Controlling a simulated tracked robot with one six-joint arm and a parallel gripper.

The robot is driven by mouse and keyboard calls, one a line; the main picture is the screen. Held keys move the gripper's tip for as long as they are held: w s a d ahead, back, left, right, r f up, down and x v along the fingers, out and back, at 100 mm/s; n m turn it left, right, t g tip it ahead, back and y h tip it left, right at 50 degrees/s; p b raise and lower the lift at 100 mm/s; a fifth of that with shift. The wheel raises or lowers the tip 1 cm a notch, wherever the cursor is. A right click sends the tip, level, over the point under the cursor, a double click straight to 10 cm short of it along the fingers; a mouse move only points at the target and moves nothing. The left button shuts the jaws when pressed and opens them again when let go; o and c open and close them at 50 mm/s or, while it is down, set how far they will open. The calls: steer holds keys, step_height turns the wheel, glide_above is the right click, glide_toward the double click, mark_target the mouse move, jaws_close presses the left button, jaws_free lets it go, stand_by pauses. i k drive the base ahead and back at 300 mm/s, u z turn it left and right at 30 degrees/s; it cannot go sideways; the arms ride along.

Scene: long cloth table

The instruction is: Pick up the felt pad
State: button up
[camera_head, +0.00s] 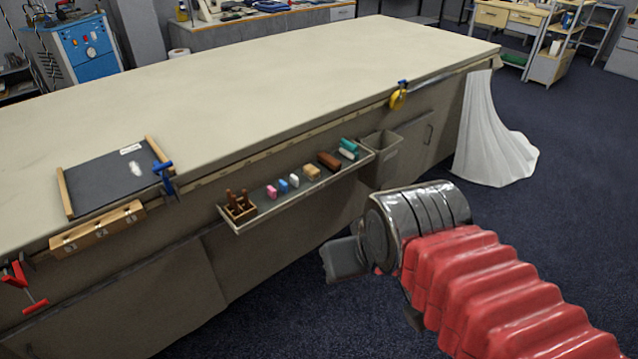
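I cannot tell for certain which thing is the felt pad. Several small items lie in a row on a narrow shelf on the table's side: a pink block (271,191), a blue block (283,186), a white block (294,181), a tan block (312,172), a brown piece (329,161) and teal-and-white pieces (348,148). My gripper (343,259) shows as a dark grey part at the end of my arm, below and right of the shelf, apart from these items. Its fingertips are not clear, and I see nothing held.
The long cloth table (270,75) has a broad clear top. A dark board (108,180) with wooden side rails lies at its left. A blue clamp (166,178), yellow clamp (398,97) and red clamp (22,285) sit on its edge. A grey bin (382,160) hangs beside the shelf.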

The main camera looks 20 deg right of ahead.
mark_target(311, 173)
steer(key=u, duration=0.05)
steer(key=k, duration=0.8)
steer(key=z, duration=0.45)
steer(key=i, duration=1.75)
steer(key=u, duration=0.3)
steer(key=i, duration=0.65)
steer(key=u, duration=0.95)
steer(key=i, duration=0.65)
steer(key=u, duration=0.4)
